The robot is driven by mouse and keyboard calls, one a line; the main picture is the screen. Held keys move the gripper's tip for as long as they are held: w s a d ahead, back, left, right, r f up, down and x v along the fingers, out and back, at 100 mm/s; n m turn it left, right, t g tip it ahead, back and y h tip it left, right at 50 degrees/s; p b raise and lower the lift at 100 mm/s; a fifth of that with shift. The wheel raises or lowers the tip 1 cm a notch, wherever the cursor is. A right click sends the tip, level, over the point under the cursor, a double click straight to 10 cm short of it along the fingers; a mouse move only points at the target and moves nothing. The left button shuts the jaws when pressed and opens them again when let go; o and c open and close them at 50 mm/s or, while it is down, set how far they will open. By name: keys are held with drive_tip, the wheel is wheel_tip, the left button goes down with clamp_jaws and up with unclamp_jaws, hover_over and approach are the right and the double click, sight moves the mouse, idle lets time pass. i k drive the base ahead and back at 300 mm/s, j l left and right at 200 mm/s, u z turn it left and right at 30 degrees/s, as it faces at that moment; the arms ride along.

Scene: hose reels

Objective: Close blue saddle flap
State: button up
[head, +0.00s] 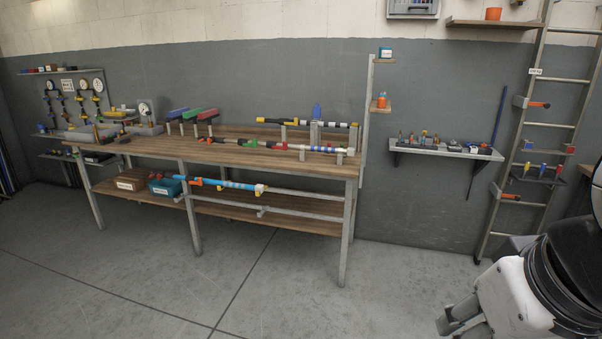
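The blue saddle flap (178,112) is the leftmost of three coloured flaps on posts at the back left of the workbench, in the head view. It looks raised and tilted, but its hinge and the saddle under it are too small to make out. The end of my arm shows at the lower right, with grey finger-like parts of my gripper (459,316) at its left side. My gripper is far from the flap, on the near right side of the bench. Its opening cannot be made out.
A green flap (190,114) and a red flap (208,115) stand right beside the blue one. Hose assemblies lie along the workbench (240,158) and its lower rail. Gauges stand to the left, and a ladder (530,130) leans at right. The floor before the bench is clear.

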sight(317, 111)
drive_tip(key=i+j, duration=0.1)
drive_tip(key=i, duration=1.85)
drive_tip(key=i+u, duration=0.1)
drive_tip(key=u, duration=0.2)
drive_tip(key=i+l+u, duration=0.1)
drive_tip(key=u, duration=0.2)
drive_tip(key=i+l+u, duration=0.25)
drive_tip(key=i, duration=0.3)
drive_tip(key=i+l+u, duration=0.25)
drive_tip(key=i+l, duration=0.65)
